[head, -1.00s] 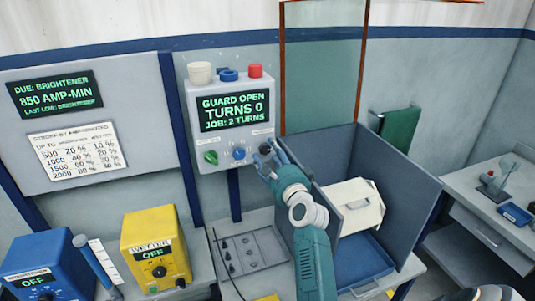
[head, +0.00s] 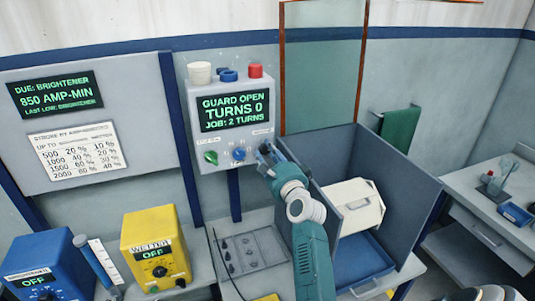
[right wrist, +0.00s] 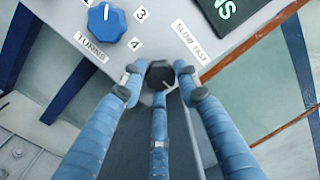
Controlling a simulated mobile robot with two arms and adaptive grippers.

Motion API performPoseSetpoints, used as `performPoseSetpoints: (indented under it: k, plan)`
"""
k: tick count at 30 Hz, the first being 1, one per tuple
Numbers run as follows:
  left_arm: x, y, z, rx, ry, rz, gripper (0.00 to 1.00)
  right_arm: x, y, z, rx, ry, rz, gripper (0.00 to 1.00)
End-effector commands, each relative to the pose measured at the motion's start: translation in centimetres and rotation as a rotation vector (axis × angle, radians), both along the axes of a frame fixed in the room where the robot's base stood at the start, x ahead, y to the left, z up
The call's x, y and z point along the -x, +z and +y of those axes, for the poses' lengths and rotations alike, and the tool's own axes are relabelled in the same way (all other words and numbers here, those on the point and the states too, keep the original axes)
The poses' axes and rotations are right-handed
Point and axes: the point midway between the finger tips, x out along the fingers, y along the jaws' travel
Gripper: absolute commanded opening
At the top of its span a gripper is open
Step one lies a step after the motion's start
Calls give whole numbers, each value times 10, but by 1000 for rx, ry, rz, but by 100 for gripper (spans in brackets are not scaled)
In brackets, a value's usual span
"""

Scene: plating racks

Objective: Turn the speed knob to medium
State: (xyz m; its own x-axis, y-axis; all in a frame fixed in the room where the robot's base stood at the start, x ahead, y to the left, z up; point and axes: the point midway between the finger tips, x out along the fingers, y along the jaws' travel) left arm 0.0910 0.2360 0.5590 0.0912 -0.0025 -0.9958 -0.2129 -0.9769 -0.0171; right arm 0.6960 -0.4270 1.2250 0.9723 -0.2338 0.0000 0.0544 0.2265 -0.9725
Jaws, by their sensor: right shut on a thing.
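The speed knob is a small dark knob (right wrist: 160,76) beside a "SLOW FAST" label (right wrist: 190,40) in the right wrist view. My right gripper (right wrist: 157,82) is shut on it, with its blue fingers around it. In the head view, my right gripper (head: 264,153) is at the lower right of the control box (head: 186,125) and mostly hides the knob. The knob's exact setting cannot be told. The box display (head: 233,111) reads "GUARD OPEN, TURNS 0, JOB: 2 TURNS". My left gripper is not in view.
A blue turns knob (right wrist: 107,24) and a green knob (head: 211,157) sit left of my gripper. A grey open-topped bin (head: 405,205) stands close to the right of my arm. Yellow (head: 135,225) and blue (head: 62,255) units stand at lower left.

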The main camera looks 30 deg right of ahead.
Motion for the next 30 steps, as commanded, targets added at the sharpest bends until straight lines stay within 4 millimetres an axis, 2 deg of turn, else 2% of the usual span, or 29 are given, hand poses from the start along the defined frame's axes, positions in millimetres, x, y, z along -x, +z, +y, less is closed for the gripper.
performPoseSetpoints:
  k: [8, 30]
  plan:
    - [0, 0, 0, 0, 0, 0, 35, 0, 0, 0, 148, 0, 36, 5]
    - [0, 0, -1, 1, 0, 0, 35, 0, -1, 0, 822, 1, 199, 5]
